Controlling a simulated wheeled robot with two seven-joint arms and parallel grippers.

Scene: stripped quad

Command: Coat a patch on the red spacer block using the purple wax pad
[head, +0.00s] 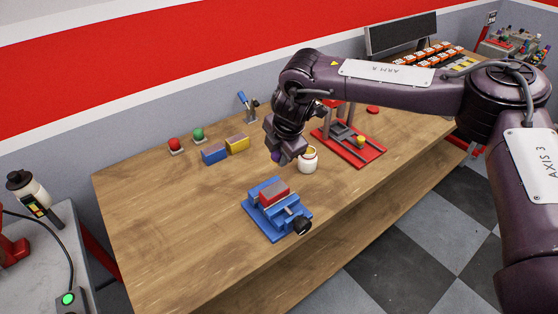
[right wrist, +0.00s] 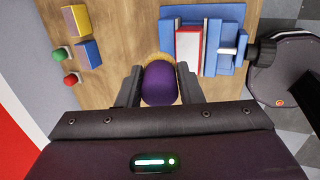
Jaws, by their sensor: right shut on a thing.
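The red spacer block (head: 273,194) is clamped in a blue vise (head: 263,224) on the wooden bench. In the right wrist view the red block (right wrist: 180,60) shows a pale grey top between the vise jaws. My right gripper (head: 278,155) is above the bench, behind the vise and left of a white jar. It is shut on the purple wax pad, which the right wrist view shows (right wrist: 158,84) between the fingers, apart from the block. A tan round edge shows beyond the pad; I cannot tell what it belongs to. My left gripper is not in view.
The white jar (head: 308,161) stands close to my right gripper. A red fixture (head: 357,150) stands right of it. Blue (head: 214,154) and yellow (head: 237,144) blocks and red (head: 174,144) and green (head: 198,134) knobs sit at the back left. The bench's front left is clear.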

